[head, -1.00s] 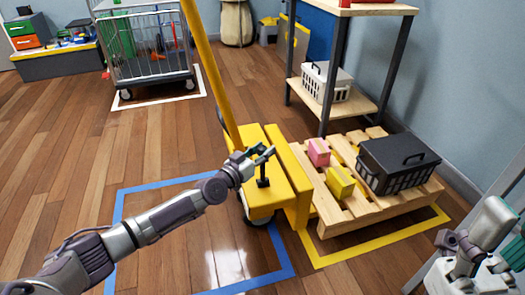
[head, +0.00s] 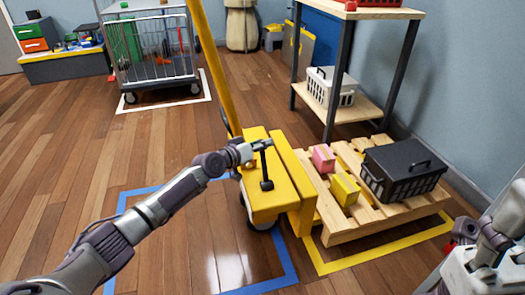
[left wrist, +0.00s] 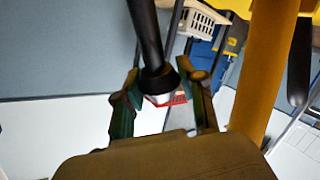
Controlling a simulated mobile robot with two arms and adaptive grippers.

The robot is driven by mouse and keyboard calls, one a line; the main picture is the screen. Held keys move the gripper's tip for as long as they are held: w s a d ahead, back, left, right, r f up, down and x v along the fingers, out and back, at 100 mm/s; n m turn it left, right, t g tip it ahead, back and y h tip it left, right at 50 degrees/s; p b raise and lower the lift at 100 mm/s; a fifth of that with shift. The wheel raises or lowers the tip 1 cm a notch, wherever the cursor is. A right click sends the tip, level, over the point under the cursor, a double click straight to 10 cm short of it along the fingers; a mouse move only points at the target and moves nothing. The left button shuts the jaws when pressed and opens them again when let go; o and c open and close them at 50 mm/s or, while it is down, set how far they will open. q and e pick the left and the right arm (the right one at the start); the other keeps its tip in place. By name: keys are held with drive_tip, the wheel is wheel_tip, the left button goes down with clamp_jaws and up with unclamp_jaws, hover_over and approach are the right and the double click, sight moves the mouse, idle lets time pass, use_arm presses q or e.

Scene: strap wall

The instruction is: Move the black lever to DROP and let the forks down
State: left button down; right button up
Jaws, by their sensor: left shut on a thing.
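The black lever (head: 265,168) stands on the yellow body (head: 262,201) of the pallet jack; no DROP mark can be read. My left gripper (head: 262,146) is shut on the lever's upper end, above the yellow body. In the left wrist view the black lever (left wrist: 152,45) runs down between the two fingers of my left gripper (left wrist: 163,100). The forks are hidden under the wooden pallet (head: 345,235). My right arm shows at the lower right edge, but its gripper cannot be made out.
On the pallet are a black crate (head: 405,170), a pink block (head: 323,157) and a yellow block (head: 344,189). The jack's yellow handle (head: 214,70) rises beside my left gripper. A shelf (head: 340,112) stands behind, and a wire cart (head: 150,55) at the back left.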

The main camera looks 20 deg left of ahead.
use_arm(q)
drive_tip(key=shift+w+a, duration=0.1)
drive_tip(key=shift+a, duration=0.1)
idle(0.3)
drive_tip(key=c, duration=0.7)
unclamp_jaws()
drive_tip(key=shift+f, duration=0.1)
drive_tip(key=v, duration=1.2)
drive_tip(key=shift+d, duration=0.1)
